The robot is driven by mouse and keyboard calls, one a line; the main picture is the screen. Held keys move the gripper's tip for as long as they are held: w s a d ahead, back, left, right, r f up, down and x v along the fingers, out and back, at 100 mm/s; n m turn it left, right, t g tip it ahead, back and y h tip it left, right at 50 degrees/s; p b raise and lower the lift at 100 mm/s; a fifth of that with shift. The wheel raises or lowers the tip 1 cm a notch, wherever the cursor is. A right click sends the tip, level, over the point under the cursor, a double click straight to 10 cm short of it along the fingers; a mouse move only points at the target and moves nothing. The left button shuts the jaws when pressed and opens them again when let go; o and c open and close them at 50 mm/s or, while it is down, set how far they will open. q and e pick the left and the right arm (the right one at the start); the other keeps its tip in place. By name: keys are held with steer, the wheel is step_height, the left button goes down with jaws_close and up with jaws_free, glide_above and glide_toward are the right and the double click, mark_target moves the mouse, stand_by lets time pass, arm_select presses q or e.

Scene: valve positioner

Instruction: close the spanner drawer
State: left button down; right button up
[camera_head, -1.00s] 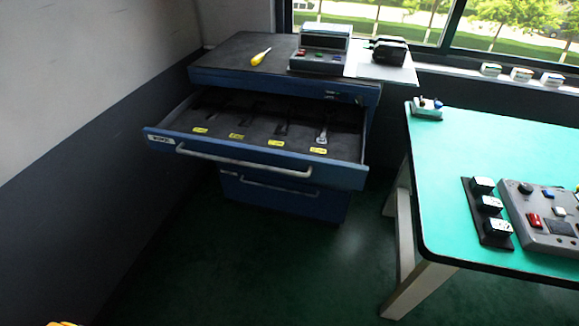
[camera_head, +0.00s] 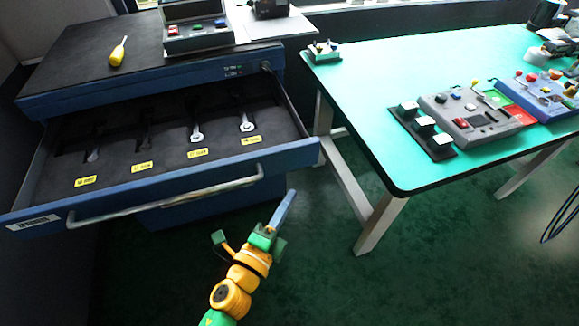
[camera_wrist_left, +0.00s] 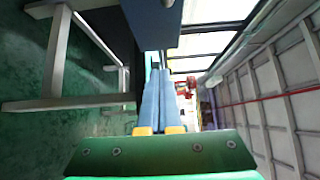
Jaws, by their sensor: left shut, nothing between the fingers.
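The spanner drawer (camera_head: 160,193) is pulled open from the blue cabinet (camera_head: 150,84). It has a long metal handle (camera_head: 165,202) across its front and a dark inlay with yellow labels. Several slots show in it, and some hold spanners (camera_head: 196,133). My left gripper (camera_head: 289,197) is in front of the drawer, near the right end of its front panel. Its blue fingers are shut and empty, pointing up and to the right. In the left wrist view the shut fingers (camera_wrist_left: 158,95) lie beside a blue panel edge at the top. I cannot tell whether they touch it.
A green-topped table (camera_head: 400,90) stands at the right, with control boxes on it. A yellow screwdriver (camera_head: 118,52) and a grey button box (camera_head: 197,35) sit on the cabinet top. The green floor between drawer and table is clear apart from my arm.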

arm_select(q)
glide_toward(297, 159)
steer(key=x, duration=0.5)
steer(key=shift+s+d, duration=0.1)
steer(key=shift+d, duration=0.35)
steer(key=shift+w+a, duration=0.2)
steer(key=shift+w, duration=0.3)
arm_select(e)
steer(key=shift+a+r, duration=0.2)
steer(key=shift+a, duration=0.15)
arm_select(q)
steer(key=shift+w, duration=0.1)
